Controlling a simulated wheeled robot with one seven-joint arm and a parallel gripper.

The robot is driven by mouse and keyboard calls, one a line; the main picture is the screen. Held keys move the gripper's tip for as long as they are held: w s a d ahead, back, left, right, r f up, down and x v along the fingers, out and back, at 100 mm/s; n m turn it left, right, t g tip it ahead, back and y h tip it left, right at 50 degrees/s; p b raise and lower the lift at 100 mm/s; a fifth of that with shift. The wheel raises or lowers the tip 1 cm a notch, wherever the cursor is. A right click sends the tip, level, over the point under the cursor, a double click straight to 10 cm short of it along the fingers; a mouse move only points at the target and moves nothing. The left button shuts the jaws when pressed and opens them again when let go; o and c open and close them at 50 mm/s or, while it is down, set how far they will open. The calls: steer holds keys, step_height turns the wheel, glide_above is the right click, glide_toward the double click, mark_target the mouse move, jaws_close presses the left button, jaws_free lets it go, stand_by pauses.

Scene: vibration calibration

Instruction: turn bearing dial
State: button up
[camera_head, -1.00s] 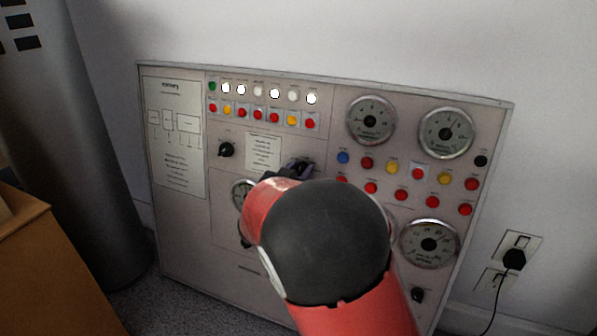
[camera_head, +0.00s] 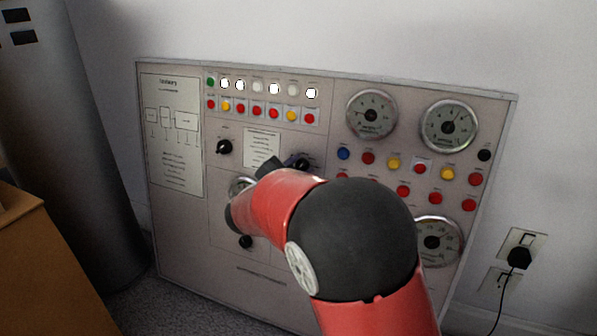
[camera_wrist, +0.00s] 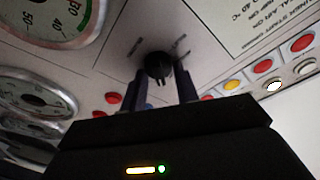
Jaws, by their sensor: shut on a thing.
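The bearing dial is a small black knob (camera_wrist: 158,65) on the grey control panel (camera_head: 290,255), near the centre of the wrist view. In the head view a black knob (camera_head: 303,163) shows right of the white label, beside my gripper (camera_head: 289,162). In the wrist view my gripper (camera_wrist: 160,76) has one dark finger on each side of the knob and is shut on it. Small printed marks lie around the knob. My red and black arm hides the panel's lower middle and part of a gauge.
Round gauges (camera_head: 371,114) and rows of coloured buttons (camera_head: 393,163) surround the dial. Another black knob (camera_head: 224,147) is at the left. A wooden cabinet (camera_head: 40,265) and a grey cylinder (camera_head: 90,150) stand left; a plugged outlet (camera_head: 523,250) is right.

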steer(key=shift+f+m, duration=0.1)
steer(key=shift+m, duration=0.5)
steer(key=o, duration=1)
steer(key=shift+c, duration=0.2)
steer(key=v, duration=0.7)
steer(key=shift+s+a, duration=0.25)
steer(key=shift+s, duration=0.1)
